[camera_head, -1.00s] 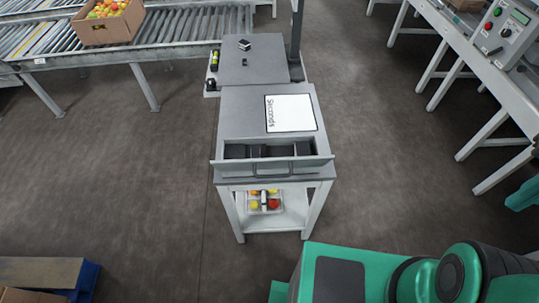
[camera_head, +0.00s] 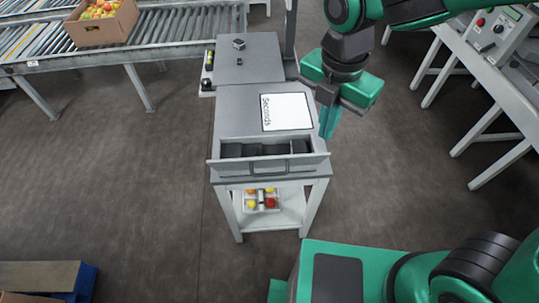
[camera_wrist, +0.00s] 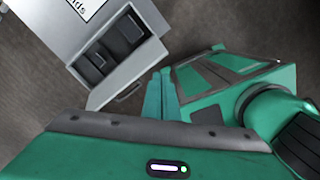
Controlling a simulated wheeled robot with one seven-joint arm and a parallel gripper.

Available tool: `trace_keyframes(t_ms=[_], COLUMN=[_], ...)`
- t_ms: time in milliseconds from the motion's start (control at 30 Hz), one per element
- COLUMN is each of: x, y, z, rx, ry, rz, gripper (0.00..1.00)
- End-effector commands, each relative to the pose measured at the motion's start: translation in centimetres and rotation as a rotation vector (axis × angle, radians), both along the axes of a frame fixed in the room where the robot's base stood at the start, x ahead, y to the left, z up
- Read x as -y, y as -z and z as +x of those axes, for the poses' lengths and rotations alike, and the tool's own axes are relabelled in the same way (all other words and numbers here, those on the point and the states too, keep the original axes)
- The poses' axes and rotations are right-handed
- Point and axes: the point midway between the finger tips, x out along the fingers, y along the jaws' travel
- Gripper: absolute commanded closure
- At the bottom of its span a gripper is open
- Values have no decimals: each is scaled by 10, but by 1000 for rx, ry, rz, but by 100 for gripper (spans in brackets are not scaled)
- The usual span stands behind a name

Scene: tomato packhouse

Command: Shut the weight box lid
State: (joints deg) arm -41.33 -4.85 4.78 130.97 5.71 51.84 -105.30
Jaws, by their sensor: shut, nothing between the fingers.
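An open drawer (camera_head: 300,166) with a handle on its front sticks out from the near side of a grey stand. Dark boxy things (camera_head: 240,150) lie inside it; one of them may be the weight box, but I cannot make out its lid for certain. In the wrist view the drawer (camera_wrist: 140,62) shows at the upper left, with a dark box (camera_wrist: 92,60) and a raised dark panel (camera_wrist: 130,27) inside. My gripper (camera_head: 327,124) is shut and empty, pointing down just right of the stand. Its fingers (camera_wrist: 161,95) show beside the drawer's corner in the wrist view.
A white card reading "Seconds" (camera_head: 287,112) lies on the stand top. A hexagonal metal piece (camera_head: 239,44) sits on the plate behind. A punnet of tomatoes (camera_head: 262,199) is on the lower shelf. A roller conveyor (camera_head: 180,38) stands at back left.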

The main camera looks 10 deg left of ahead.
Motion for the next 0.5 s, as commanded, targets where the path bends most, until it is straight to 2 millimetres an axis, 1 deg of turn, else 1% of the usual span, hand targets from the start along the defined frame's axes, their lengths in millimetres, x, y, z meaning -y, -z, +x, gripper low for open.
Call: trace_keyframes(t_ms=[33, 100, 200, 300, 333, 400, 500], x=[-26, -54, -86, -104, -108, -113, -116], y=[4, 7, 11, 14, 15, 17, 22], z=[-13, -28, -49, -64, -67, -71, -73], rx=[-6, -11, -14, -17, -17, -18, -19], ry=[-158, -357, -580, -727, -756, -801, -821], rz=[-4, -8, -9, -9, -9, -9, -10], gripper=[100, 100, 100, 100, 100, 100, 100])
